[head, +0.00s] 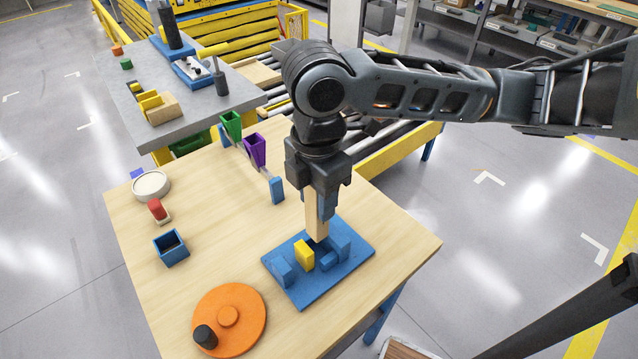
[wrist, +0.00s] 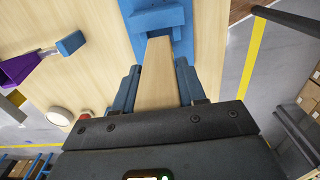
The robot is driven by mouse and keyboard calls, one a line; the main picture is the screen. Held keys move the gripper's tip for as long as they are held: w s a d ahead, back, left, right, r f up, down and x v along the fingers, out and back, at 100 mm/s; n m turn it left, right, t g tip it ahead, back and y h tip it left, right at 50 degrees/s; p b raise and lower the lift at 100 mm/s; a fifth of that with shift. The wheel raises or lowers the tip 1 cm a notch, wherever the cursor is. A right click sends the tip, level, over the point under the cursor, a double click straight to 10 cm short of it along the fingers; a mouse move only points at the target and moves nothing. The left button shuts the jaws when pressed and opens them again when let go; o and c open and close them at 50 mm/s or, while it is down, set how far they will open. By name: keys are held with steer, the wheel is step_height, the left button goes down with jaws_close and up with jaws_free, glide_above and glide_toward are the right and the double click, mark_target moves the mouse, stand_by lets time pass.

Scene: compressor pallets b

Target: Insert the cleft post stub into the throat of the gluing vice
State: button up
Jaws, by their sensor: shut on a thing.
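The post stub (head: 315,222) is a pale wooden bar, held upright in my gripper (head: 319,203). In the wrist view the stub (wrist: 157,82) runs between the two blue fingers of my gripper (wrist: 158,72). The gluing vice (head: 307,292) is a blue plate with blue blocks and a yellow block (head: 304,255) on it. The stub's lower end is at the vice's rear blocks, behind the yellow block. I cannot tell whether it is in the throat or just above it. The cleft is not clear. The vice also shows in the wrist view (wrist: 158,19).
An orange disc (head: 243,302) with a black knob lies at the front. A blue open box (head: 171,249), a red-and-white item (head: 157,210) and a round white dish (head: 151,186) stand left. Green (head: 231,124) and purple (head: 255,149) bins stand behind. The middle-left tabletop is clear.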

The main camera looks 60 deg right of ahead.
mark_target(318, 226)
stand_by(0.3)
steer(key=shift+f, duration=2.1)
steer(key=shift+f, duration=1.85)
steer(key=o, duration=1.1)
steer(key=shift+c, duration=0.2)
step_height(318, 226, up, 8)
steer(key=shift+f, duration=0.15)
